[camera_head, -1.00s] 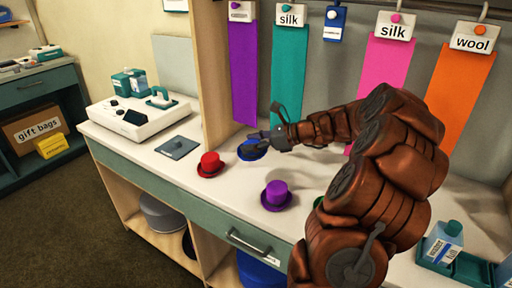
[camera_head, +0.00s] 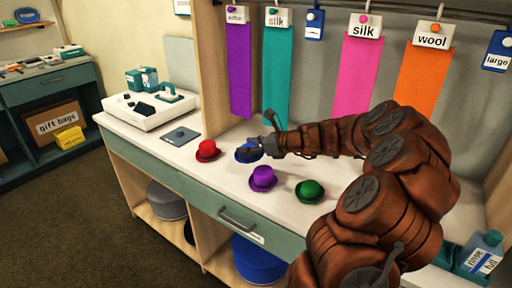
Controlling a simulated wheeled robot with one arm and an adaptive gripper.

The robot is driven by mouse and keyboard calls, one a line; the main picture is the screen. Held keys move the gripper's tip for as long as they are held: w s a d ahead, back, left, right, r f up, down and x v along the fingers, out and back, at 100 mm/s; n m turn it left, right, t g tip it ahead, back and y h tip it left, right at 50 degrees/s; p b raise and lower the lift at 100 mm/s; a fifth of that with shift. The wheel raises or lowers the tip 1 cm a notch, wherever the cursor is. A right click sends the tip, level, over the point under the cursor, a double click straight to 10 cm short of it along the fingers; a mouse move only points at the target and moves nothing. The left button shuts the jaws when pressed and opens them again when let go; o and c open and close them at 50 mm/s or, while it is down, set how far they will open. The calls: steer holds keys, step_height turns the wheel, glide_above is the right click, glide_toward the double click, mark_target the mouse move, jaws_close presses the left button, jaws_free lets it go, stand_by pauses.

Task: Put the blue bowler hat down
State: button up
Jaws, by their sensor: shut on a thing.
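The blue bowler hat (camera_head: 243,155) is at the end of my arm, over the white counter (camera_head: 222,208), between the red hat and the purple hat but farther back. My gripper (camera_head: 254,149) is shut on it and covers part of it. I cannot tell whether the hat touches the counter. A red bowler hat (camera_head: 207,150) stands to its left. A purple hat (camera_head: 263,178) stands in front and slightly right. A green bowler hat (camera_head: 310,190) stands farther right, close to my arm.
Bottles, one labelled rinse (camera_head: 484,254), stand at the right. Some bare counter lies in front of the hats.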

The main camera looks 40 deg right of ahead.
steer(key=w+a+f+h, duration=0.1)
steer(key=a, duration=0.1)
steer(key=w+a+m, duration=0.1)
steer(key=w, duration=0.1)
steer(key=w+a+f+m+t+h, duration=0.1)
steer(key=a, duration=0.1)
steer(key=shift+w+a+f+h, duration=0.15)
steer(key=shift+a+f+h, duration=0.15)
steer(key=shift+a, duration=0.05)
steer(key=shift+w+a+f+m+h, duration=0.3)
steer(key=shift+w+a+m, duration=0.1)
steer(key=shift+a+m, duration=0.15)
steer(key=shift+w+a, duration=0.1)
steer(key=shift+a, duration=0.15)
